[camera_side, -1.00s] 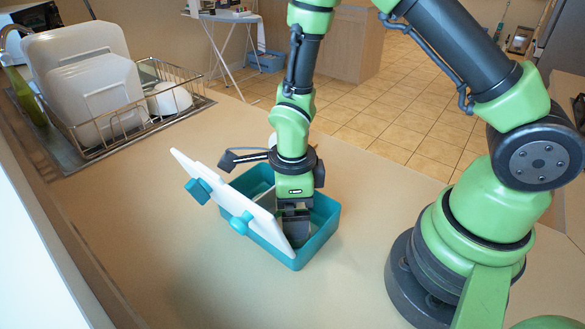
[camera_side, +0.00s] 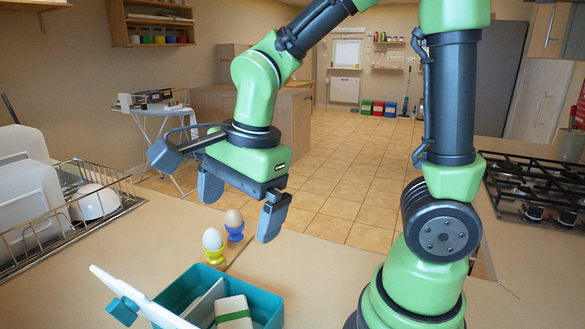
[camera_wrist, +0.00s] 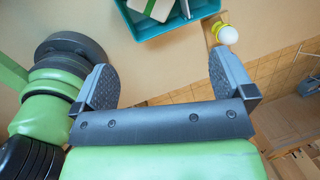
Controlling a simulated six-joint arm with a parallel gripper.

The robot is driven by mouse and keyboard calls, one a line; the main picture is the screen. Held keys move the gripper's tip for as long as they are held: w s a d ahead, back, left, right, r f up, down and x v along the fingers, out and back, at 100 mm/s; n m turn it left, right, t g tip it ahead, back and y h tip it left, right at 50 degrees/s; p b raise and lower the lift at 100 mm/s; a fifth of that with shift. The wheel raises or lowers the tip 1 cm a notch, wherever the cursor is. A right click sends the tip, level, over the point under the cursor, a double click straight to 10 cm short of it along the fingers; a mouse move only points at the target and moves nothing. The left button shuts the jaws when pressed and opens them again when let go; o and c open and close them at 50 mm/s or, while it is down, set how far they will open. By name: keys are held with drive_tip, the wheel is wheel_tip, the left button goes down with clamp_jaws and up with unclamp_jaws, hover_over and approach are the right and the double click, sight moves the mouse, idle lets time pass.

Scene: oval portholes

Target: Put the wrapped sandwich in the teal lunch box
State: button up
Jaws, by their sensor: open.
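The teal lunch box (camera_side: 268,302) stands open on the counter at the bottom of the side view. Its white lid (camera_side: 138,297) with teal clips is tilted up on the left. The wrapped sandwich (camera_side: 232,308), pale with a green band, lies inside the box to the right of a white divider (camera_side: 205,303). The frame edge cuts off part of the box. The sandwich (camera_wrist: 157,6) and box (camera_wrist: 203,10) also show at the top of the wrist view. My gripper (camera_side: 240,207) is open and empty, well above the box and apart from it; its fingers (camera_wrist: 160,76) are spread.
Two eggs in a yellow cup (camera_side: 214,255) and a blue cup (camera_side: 235,234) stand on a small wooden board (camera_side: 238,256) behind the box. A wire dish rack (camera_side: 118,183) with white dishes is at the left. A gas hob (camera_side: 535,195) is at the right.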

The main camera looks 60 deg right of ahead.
drive_tip(key=s+d+r+n+t+y, duration=0.1)
drive_tip(key=s+r+n+t, duration=0.4)
drive_tip(key=n, duration=1.1)
drive_tip(key=s+r, duration=0.2)
drive_tip(key=s, duration=0.1)
drive_tip(key=shift+s+d+r, duration=0.35)
drive_tip(key=shift+s+r, duration=0.05)
